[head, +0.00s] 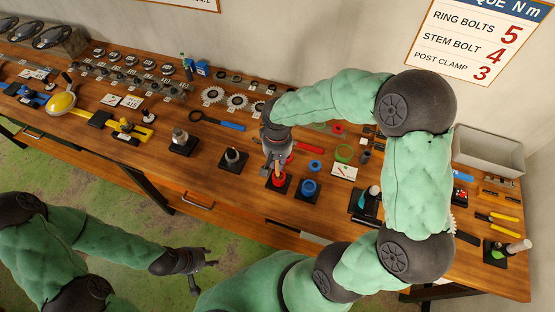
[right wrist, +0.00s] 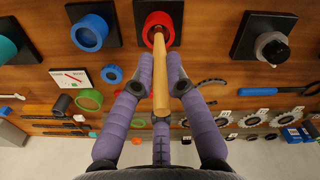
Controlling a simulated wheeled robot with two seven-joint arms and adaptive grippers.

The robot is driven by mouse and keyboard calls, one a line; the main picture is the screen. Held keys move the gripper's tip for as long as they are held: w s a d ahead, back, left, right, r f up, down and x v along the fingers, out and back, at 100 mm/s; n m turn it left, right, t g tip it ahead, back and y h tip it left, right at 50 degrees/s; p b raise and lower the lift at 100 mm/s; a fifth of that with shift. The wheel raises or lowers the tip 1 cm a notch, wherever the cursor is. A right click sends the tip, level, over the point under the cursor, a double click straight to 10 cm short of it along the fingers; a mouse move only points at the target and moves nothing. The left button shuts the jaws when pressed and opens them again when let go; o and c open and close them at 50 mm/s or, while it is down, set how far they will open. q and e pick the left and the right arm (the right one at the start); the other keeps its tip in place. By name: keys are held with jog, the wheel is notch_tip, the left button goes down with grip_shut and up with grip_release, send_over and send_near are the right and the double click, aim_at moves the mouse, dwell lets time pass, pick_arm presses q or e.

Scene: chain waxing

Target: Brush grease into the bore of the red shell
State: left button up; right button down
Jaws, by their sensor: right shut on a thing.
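The red shell (head: 279,186) stands on a black square base near the front of the bench. In the right wrist view the red shell (right wrist: 147,22) is at the top centre. My right gripper (head: 277,165) is just above the shell; in its wrist view the right gripper (right wrist: 160,90) is shut on the wooden handle of a brush (right wrist: 161,75). The brush's far end reaches the shell's bore; how deep it sits is hidden. My left gripper (head: 203,275) is open and empty, away from the bench at the lower middle.
A blue shell (head: 309,188) on a black base stands close right of the red one. A black-and-silver part (head: 233,157) stands on a base to the left. A green ring (head: 344,153) and a card (head: 344,171) lie behind. A grey bin (head: 488,153) is far right.

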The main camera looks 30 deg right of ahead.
jog(key=shift+w+d, duration=0.1)
jog(key=shift+d, duration=0.05)
jog(key=shift+w+d+f, duration=0.1)
jog(key=shift+w+d, duration=0.2)
jog(key=shift+d, duration=0.45)
jog(key=shift+a, duration=0.1)
jog(key=shift+w+a, duration=0.2)
jog(key=shift+a, duration=0.65)
jog(key=shift+d, duration=0.1)
jog(key=shift+s+d+b, duration=0.35)
jog(key=shift+s+d, duration=0.2)
jog(key=shift+s, duration=0.2)
jog(key=shift+w, duration=0.15)
